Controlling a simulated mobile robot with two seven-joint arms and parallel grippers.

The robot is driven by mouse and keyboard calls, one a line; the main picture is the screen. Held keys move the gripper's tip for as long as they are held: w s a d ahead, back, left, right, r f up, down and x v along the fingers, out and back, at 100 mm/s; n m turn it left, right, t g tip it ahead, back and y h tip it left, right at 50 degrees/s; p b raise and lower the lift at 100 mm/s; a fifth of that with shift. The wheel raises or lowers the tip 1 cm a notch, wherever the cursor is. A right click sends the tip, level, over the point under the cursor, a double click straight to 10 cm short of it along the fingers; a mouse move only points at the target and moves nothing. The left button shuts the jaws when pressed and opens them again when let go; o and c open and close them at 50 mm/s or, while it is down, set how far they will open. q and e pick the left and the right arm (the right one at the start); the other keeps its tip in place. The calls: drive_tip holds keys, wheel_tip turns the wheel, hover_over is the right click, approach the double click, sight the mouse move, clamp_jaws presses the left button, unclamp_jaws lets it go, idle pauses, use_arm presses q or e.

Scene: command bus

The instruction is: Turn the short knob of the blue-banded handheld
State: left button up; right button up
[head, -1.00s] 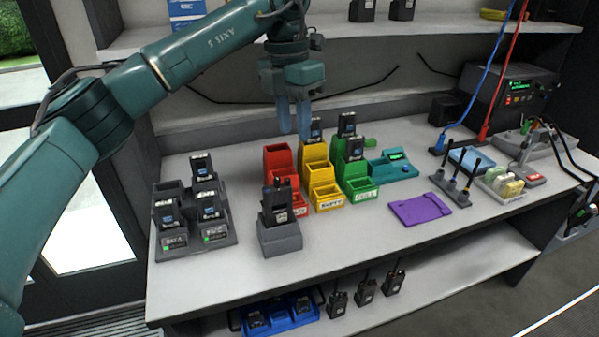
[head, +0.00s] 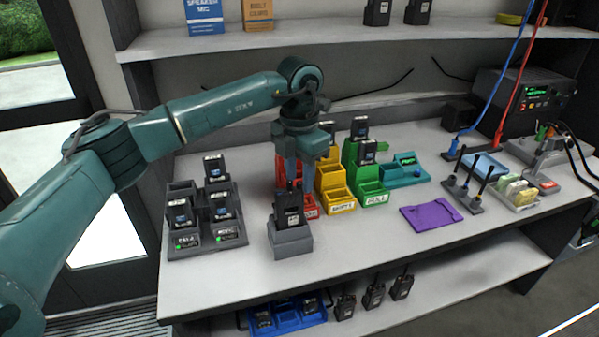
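A black handheld (head: 289,209) with a pale label stands upright in a grey holder (head: 291,243) at the front middle of the bench. Short stubs rise from its top. At this size I cannot make out a blue band on it or tell its short knob from the antenna. My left gripper (head: 297,178) points down right over its top, and its bluish fingers overlap the stubs in the head view. I cannot tell whether the fingers touch the knob or how far apart they are. My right gripper is not in view.
A grey charger rack (head: 176,252) with several devices stands left. Red, yellow (head: 338,204) and green bins (head: 372,198) stand close behind and right of the handheld. A purple mat (head: 428,216) lies further right. Three handhelds (head: 373,295) and a blue tray (head: 287,318) sit on the lower shelf.

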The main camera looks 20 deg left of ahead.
use_arm(q)
drive_tip(key=shift+f, duration=0.15)
drive_tip(key=shift+c, duration=0.3)
clamp_jaws()
idle(0.3)
drive_tip(key=m+b, duration=0.1)
drive_tip(key=m, duration=0.3)
drive_tip(key=shift+m, duration=0.3)
drive_tip(key=shift+m+b, duration=0.3)
drive_tip(key=shift+m, duration=1.7)
drive_tip(key=shift+o, duration=0.3)
unclamp_jaws()
